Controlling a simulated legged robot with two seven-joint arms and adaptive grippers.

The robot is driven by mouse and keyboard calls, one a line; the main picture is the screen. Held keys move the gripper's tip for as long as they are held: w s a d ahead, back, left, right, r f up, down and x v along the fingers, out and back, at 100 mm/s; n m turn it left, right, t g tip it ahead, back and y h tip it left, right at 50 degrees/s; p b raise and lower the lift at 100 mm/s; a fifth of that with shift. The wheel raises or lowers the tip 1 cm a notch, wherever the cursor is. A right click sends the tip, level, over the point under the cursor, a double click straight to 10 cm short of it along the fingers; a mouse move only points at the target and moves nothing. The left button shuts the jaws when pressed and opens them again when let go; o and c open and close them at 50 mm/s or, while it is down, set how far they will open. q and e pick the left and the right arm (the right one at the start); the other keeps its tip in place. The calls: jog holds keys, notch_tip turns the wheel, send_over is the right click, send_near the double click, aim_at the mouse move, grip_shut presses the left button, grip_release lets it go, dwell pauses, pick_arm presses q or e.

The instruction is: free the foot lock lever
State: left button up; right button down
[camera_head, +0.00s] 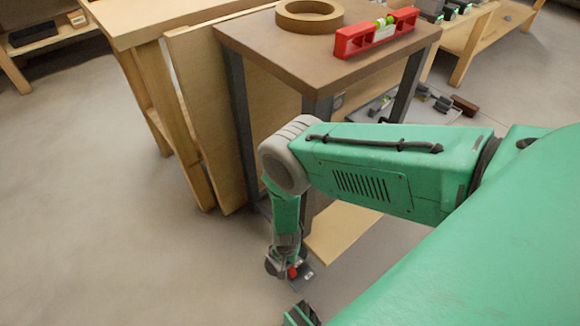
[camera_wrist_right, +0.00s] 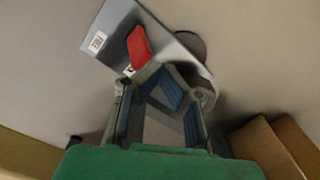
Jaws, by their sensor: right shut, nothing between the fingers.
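The foot lock lever (camera_head: 292,271) is a small red tab low by the floor, at the foot of the small table's near leg. In the right wrist view the red lever (camera_wrist_right: 139,47) stands out from a grey plate (camera_wrist_right: 118,30) with a white label. My right gripper (camera_head: 284,262) hangs down beside the lever and partly hides it in the head view. In the right wrist view the right gripper (camera_wrist_right: 164,76) is shut and empty, its tips close below the lever. I cannot tell whether they touch it. My left gripper is not in view.
The small brown-topped table (camera_head: 270,42) holds a tape roll (camera_head: 309,27) and a red spirit level (camera_head: 376,33). A wooden board (camera_head: 205,110) leans beside it, next to a wooden bench (camera_head: 150,20). The floor (camera_head: 90,210) at left is clear.

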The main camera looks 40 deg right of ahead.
jog(key=shift+s+d+p, duration=0.15)
jog(key=shift+s+p, duration=0.6)
jog(key=shift+s, duration=0.45)
jog(key=shift+w+r, duration=0.65)
jog(key=shift+r, duration=0.35)
jog(key=shift+r+p, duration=0.15)
jog(key=shift+p, duration=0.15)
notch_tip(320, 180, up, 7)
jog(key=p, duration=0.5)
